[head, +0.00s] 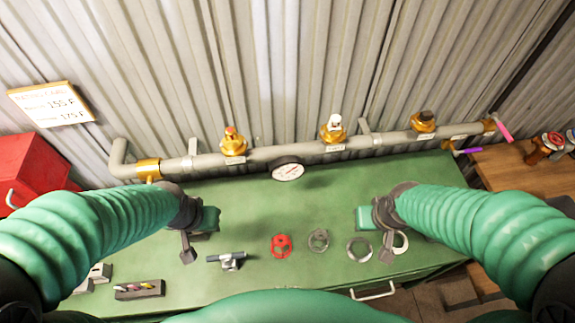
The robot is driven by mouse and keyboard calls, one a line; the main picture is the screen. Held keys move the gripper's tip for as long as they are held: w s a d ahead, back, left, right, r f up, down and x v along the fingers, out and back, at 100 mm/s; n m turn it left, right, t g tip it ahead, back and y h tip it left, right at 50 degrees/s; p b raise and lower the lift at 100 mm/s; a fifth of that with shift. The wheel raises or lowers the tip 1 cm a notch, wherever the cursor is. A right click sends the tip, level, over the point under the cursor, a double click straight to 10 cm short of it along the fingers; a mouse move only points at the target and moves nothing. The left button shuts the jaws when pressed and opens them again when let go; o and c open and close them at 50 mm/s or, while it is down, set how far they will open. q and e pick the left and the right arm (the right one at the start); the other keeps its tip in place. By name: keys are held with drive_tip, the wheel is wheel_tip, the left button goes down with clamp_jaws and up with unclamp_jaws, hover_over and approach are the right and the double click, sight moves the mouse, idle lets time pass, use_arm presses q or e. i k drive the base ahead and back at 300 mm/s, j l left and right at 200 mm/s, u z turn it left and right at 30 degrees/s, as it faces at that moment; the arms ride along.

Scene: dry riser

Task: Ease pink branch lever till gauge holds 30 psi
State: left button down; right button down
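The pink branch lever (504,131) sticks out from a brass valve at the far right end of the grey pipe (300,152), angled down to the right. The round white gauge (287,168) hangs at the pipe's middle; its needle and numbers are too small to read. My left gripper (190,243) is over the left part of the green bench, away from the lever. My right gripper (384,240) is over the right part of the bench, left of and nearer than the lever, not touching it. Finger gaps are unclear in both.
A purple lever (468,151) sits just below left of the pink one. Several brass valves stand along the pipe. A red handwheel (281,245), metal rings (359,248) and a grey fitting (229,261) lie on the green bench (300,205). Red valves (546,146) sit on a wooden table.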

sight(509, 138)
drive_tip(key=k+l, duration=0.1)
drive_tip(key=l, duration=0.45)
drive_tip(key=k+l+z, duration=0.1)
drive_tip(key=l, duration=0.45)
drive_tip(key=k+l, duration=0.15)
drive_tip(key=l, duration=0.4)
drive_tip(key=k+l, duration=0.1)
drive_tip(key=l, duration=0.45)
drive_tip(key=k+l+z, duration=0.1)
drive_tip(key=l, duration=0.45)
